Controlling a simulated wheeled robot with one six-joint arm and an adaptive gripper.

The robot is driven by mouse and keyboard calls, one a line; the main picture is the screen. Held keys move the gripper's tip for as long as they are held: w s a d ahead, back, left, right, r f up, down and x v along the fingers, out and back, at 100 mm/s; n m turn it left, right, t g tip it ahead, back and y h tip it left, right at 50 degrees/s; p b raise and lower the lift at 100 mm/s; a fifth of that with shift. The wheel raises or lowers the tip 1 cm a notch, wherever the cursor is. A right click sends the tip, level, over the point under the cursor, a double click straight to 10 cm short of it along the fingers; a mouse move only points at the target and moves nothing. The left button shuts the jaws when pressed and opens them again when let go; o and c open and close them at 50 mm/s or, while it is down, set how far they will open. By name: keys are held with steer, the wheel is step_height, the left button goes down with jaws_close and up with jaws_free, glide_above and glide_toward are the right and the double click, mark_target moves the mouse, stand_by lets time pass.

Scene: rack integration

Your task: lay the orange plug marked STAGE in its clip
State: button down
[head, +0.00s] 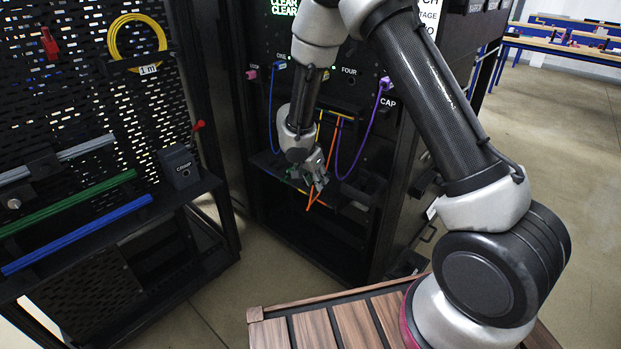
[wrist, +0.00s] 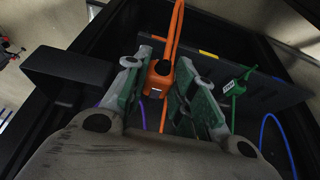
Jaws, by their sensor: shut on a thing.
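My gripper (head: 314,175) is in front of the dark rack, low down, just over its shelf. In the wrist view my gripper (wrist: 158,85) has the orange plug (wrist: 160,76) between its two fingertips and is shut on it. The orange cable (wrist: 174,30) runs from the plug to the top of that view. In the head view the orange cable (head: 334,145) hangs down the rack front to my gripper; the fingers mostly hide the plug there. The STAGE marking is not readable on the plug. I cannot tell which clip is the plug's own.
A green plug (wrist: 236,86) with a white tag sits at the shelf edge right of my gripper, near a yellow strip (wrist: 208,54). A purple cable (head: 359,150) and a blue cable (head: 271,110) hang close by. A pegboard stand (head: 70,85) is on the left.

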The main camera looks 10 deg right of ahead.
steer(key=w+d+f, duration=0.2)
steer(key=d+f, duration=0.1)
steer(key=w+d+f, duration=0.1)
steer(key=d+f, duration=0.1)
steer(key=shift+w+f, duration=0.25)
steer(key=shift+f, duration=0.85)
steer(key=c, duration=1.1)
jaws_free()
steer(key=shift+f, duration=0.1)
